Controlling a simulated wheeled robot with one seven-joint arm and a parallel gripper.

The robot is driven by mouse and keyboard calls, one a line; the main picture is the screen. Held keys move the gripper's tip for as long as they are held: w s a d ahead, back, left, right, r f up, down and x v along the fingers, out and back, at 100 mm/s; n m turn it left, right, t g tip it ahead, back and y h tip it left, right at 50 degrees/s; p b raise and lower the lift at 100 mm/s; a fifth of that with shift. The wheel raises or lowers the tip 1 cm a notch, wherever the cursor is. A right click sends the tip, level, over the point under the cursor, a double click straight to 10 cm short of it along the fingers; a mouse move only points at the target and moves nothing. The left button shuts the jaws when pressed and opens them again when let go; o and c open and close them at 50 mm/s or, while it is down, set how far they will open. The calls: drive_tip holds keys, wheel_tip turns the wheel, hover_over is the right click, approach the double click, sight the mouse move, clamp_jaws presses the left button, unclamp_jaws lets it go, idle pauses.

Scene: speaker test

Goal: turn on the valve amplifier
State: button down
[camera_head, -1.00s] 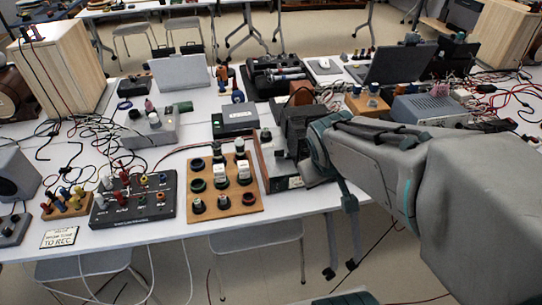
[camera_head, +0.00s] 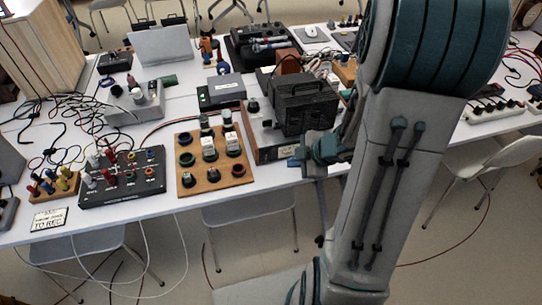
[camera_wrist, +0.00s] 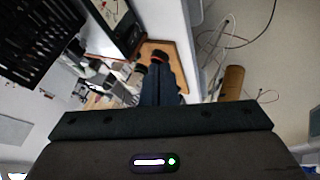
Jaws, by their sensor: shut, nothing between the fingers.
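The valve amplifier, as I take it, is the low box with a black slatted cage (camera_head: 308,108) on top, near the front edge of the table in the head view. In the wrist view the cage (camera_wrist: 35,35) fills the upper left. My gripper (camera_head: 308,158) is low in front of the amplifier's right part and hides some of its front. In the wrist view its fingers (camera_wrist: 160,88) are together and empty. I cannot tell whether they touch the amplifier, and its switch is not clear to me.
Left of the amplifier stands a wooden board (camera_head: 187,187) with round sockets and valves. A dark box (camera_head: 221,90) stands behind.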

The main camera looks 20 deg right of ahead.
sight(266, 156)
drive_tip(key=b+x, duration=0.4)
drive_tip(key=x, duration=0.6)
drive_tip(key=shift+w+a+f+b, duration=0.1)
drive_tip(key=shift+w+f+b, duration=0.05)
drive_tip(key=shift+f+b, duration=0.2)
drive_tip(key=w, duration=0.1)
drive_tip(key=w+r+p, duration=0.1)
drive_tip(key=shift+w+r, duration=0.15)
drive_tip(key=shift+w, duration=0.8)
drive_tip(key=shift+r, duration=0.1)
